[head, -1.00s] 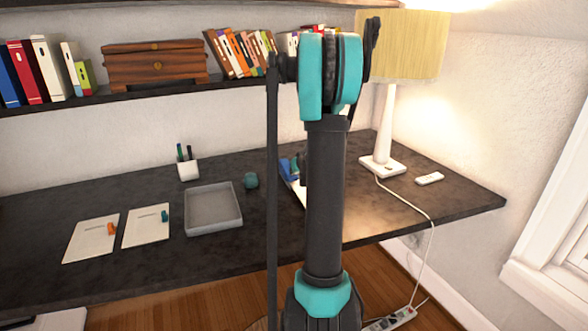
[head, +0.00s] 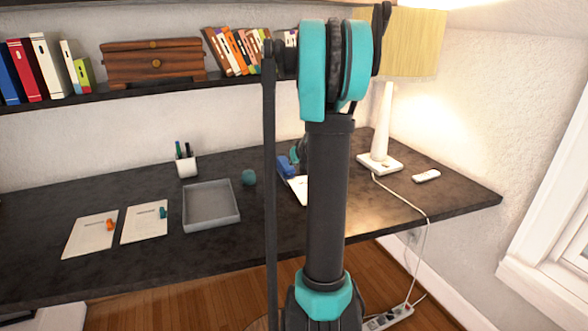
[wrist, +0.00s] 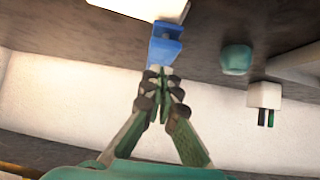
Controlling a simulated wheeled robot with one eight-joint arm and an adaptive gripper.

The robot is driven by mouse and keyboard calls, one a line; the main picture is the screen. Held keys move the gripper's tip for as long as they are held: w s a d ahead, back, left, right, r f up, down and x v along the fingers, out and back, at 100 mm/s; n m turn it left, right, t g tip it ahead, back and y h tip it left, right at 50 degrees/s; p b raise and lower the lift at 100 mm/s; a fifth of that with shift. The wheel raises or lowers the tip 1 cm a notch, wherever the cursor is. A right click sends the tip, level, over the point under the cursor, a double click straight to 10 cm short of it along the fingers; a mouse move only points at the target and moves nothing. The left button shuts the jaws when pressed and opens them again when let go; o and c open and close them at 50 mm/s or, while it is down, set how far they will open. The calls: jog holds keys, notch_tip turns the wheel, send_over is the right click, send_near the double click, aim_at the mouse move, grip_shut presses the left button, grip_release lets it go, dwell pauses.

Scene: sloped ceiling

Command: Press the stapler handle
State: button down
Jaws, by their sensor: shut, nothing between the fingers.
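The blue stapler (head: 285,168) is on the desk by a white sheet of paper (head: 299,189), partly hidden behind my arm in the head view. In the wrist view the blue stapler (wrist: 166,42) is at the upper middle, just beyond my fingertips. My gripper (wrist: 159,76) is shut and empty, its two fingers together and pointing at the near end of the stapler. I cannot tell whether the tips touch it. In the head view my gripper is mostly hidden behind my arm.
A round teal object (head: 249,177), a grey tray (head: 211,206) and a white pen cup (head: 187,167) stand left of the stapler. A lamp (head: 380,160) and a white remote (head: 426,176) are to its right. A bookshelf (head: 130,93) hangs above the desk.

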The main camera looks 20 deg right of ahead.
jog(key=v, duration=0.8)
jog(key=shift+f, duration=0.2)
jog(key=shift+s, duration=0.15)
dwell(0.4)
